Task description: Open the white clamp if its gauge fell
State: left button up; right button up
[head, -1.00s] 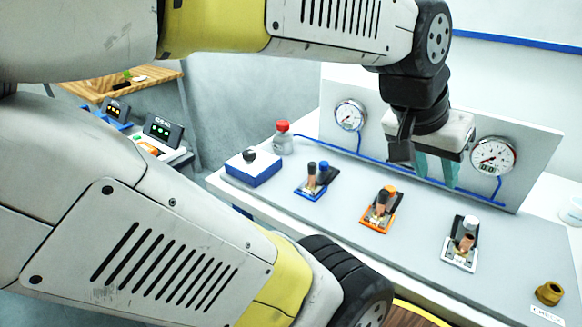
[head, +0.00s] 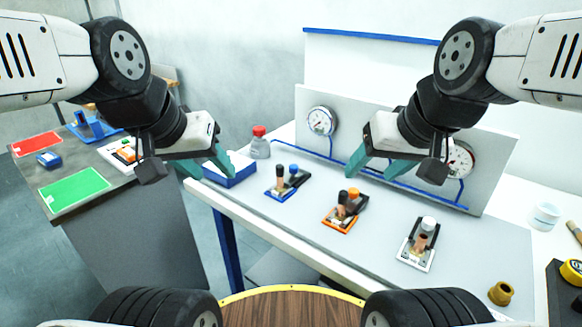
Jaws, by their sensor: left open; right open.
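The white clamp (head: 416,258) is on the grey bench panel at the right, with a white-capped lever and a copper-coloured piece. The orange clamp (head: 335,222) is in the middle and the blue clamp (head: 275,193) to its left. A round gauge (head: 320,121) is on the upright board at left. A second gauge (head: 464,158) at right is partly hidden by my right arm; the needles are too small to read surely. My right gripper (head: 376,167) is open and empty, above and behind the orange clamp. My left gripper (head: 206,164) is open and empty near the blue-and-white box.
The blue-and-white box (head: 232,173) and a red-capped bottle (head: 260,148) stand at the bench's left end. A brass part (head: 501,293) and white cup (head: 544,217) are at right. A side table with a green mat (head: 74,196) and red mat (head: 37,144) is at left.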

aim_at(427, 227)
jog(key=l+z, duration=0.1)
jog(key=z, duration=1.1)
